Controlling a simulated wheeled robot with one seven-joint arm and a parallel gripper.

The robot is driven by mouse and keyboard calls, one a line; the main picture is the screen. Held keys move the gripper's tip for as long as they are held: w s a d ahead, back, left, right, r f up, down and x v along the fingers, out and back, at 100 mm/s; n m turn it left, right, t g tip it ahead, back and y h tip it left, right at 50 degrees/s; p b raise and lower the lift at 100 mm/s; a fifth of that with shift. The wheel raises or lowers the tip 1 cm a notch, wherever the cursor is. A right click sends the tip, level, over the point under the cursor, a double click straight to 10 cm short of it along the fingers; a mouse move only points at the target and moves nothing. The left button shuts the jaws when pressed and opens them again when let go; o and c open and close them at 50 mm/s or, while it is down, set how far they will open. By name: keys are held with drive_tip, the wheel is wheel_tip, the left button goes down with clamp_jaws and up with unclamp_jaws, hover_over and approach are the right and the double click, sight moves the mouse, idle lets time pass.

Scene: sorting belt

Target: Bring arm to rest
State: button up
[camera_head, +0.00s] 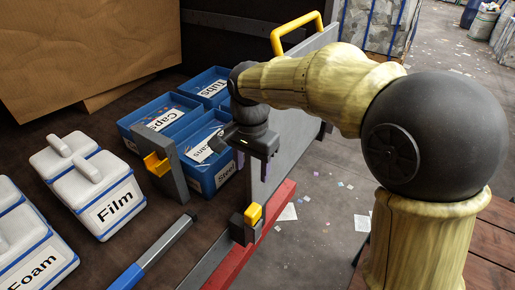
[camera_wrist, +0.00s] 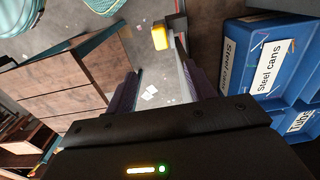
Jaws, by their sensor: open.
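My arm reaches in from the right in the head view, with yellowish sleeved links and dark joints. My gripper (camera_head: 255,168) points down beside the blue bins, near the table's edge. In the wrist view my gripper (camera_wrist: 160,90) shows two dark purple fingers standing well apart, with nothing between them. The floor and scattered scraps show through the gap. The fingertips are partly hidden by the gripper body in the head view.
Blue bins labelled Tubs (camera_head: 213,85), Caps (camera_head: 160,118) and Steel cans (camera_wrist: 270,65) stand close by. White lidded boxes, one labelled Film (camera_head: 112,205), sit left. A yellow-topped post (camera_head: 253,214) and a grey panel (camera_head: 285,135) with a yellow handle (camera_head: 296,32) are near my gripper.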

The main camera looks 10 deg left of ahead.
drive_tip(key=s+d+f+n+t, duration=0.1)
drive_tip(key=s+d+f, duration=0.1)
drive_tip(key=d, duration=0.6)
drive_tip(key=s+d+f+n, duration=0.2)
drive_tip(key=d+f, duration=0.3)
drive_tip(key=d, duration=0.4)
drive_tip(key=s+d+f+n+t, duration=0.1)
drive_tip(key=s+d+f, duration=0.2)
drive_tip(key=d, duration=0.5)
drive_tip(key=shift+d+f+n+t, duration=0.3)
drive_tip(key=shift+d+f, duration=0.05)
drive_tip(key=shift+f, duration=0.4)
